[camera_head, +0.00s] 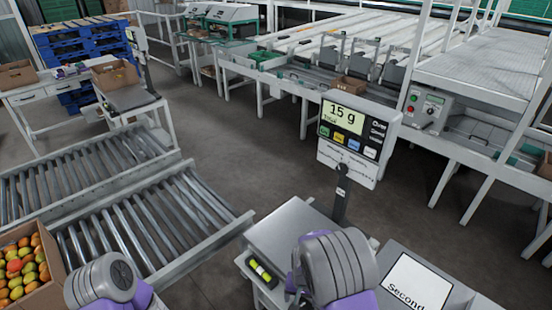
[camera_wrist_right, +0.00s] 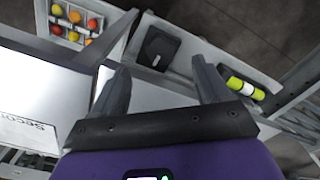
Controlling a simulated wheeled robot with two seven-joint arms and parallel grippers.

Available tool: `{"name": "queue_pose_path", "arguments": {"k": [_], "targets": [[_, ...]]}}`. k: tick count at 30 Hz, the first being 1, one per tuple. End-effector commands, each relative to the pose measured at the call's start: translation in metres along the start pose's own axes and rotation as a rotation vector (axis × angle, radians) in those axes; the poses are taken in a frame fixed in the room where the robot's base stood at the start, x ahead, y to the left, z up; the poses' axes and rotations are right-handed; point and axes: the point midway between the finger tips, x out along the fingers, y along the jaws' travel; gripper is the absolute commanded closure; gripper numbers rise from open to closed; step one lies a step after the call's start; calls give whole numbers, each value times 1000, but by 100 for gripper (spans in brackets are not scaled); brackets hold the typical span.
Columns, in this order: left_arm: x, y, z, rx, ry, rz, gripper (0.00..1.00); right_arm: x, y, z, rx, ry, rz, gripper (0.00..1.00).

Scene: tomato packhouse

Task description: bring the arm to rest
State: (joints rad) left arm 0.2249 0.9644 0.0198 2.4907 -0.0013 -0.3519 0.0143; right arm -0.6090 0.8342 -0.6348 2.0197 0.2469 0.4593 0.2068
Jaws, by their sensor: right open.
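My right arm comes in at the bottom middle of the head view as a grey joint with purple parts, over the front of the bench scale. In the right wrist view my right gripper (camera_wrist_right: 162,88) is open, its two dark fingers wide apart with nothing between them. My left arm shows at the bottom left of the head view only as a grey joint and a purple part; its gripper fingers are not in view.
A scale (camera_head: 295,232) with a display (camera_head: 345,128) reading 15 g stands close to my right arm. A "Second" sign (camera_head: 420,285) is at its right. A yellow-green cylinder (camera_head: 262,270) lies beside the scale. A tomato box (camera_head: 52,258) and roller conveyor (camera_head: 150,225) are left.

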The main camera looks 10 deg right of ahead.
Motion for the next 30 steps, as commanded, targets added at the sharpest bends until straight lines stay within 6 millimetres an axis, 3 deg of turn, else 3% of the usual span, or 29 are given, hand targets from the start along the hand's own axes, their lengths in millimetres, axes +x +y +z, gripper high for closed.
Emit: {"name": "queue_pose_path", "arguments": {"k": [4,8,15,21,30], "targets": [[-1,0,0,0,0,0,100,11,7,6,0,-12,0,24],[-4,1,0,0,0,0,100,39,24,27,-14,-42,-14,24],[-10,4,0,0,0,0,100,92,42,99,-54,-94,-135,24],[-15,6,1,0,0,0,100,98,30,144,-63,-80,-284,24],[-16,6,1,0,0,0,100,93,19,157,-60,-52,-360,24]]}}
